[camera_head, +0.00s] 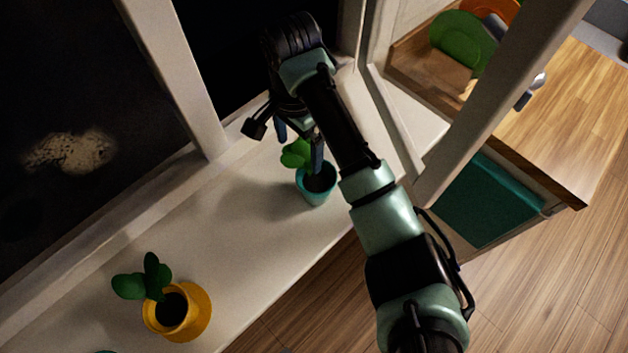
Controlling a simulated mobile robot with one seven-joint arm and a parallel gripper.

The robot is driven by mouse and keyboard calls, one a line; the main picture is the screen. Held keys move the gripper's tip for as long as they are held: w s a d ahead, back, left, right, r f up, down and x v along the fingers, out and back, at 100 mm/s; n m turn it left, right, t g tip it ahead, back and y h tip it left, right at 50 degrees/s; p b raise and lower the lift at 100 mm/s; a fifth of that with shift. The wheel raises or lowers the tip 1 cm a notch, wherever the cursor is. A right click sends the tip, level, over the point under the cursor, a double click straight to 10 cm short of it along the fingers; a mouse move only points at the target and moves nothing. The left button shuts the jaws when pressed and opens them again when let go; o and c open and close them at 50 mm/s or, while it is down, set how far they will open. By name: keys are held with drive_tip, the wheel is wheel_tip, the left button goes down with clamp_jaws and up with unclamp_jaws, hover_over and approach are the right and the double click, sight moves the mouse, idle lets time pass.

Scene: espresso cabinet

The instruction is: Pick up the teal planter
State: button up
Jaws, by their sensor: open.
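The teal planter (316,192) stands upright on the white window sill, right of the picture's middle. It holds dark soil and a green plant (296,153). My gripper (299,140) is open above the planter, its fingers pointing down around the plant. One finger overlaps the planter's rim in the picture. I cannot tell whether it touches the plant or the rim. My arm comes in from the lower right and hides part of the sill behind it.
A yellow planter (188,311) with a green plant stands on the sill (236,240) at the lower left. The window frame (186,80) runs behind the sill. A wooden counter (572,118) with a rack of green and orange plates (462,42) is at the upper right.

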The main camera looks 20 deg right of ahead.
drive_tip(key=shift+f, duration=0.25)
clamp_jaws()
idle(0.3)
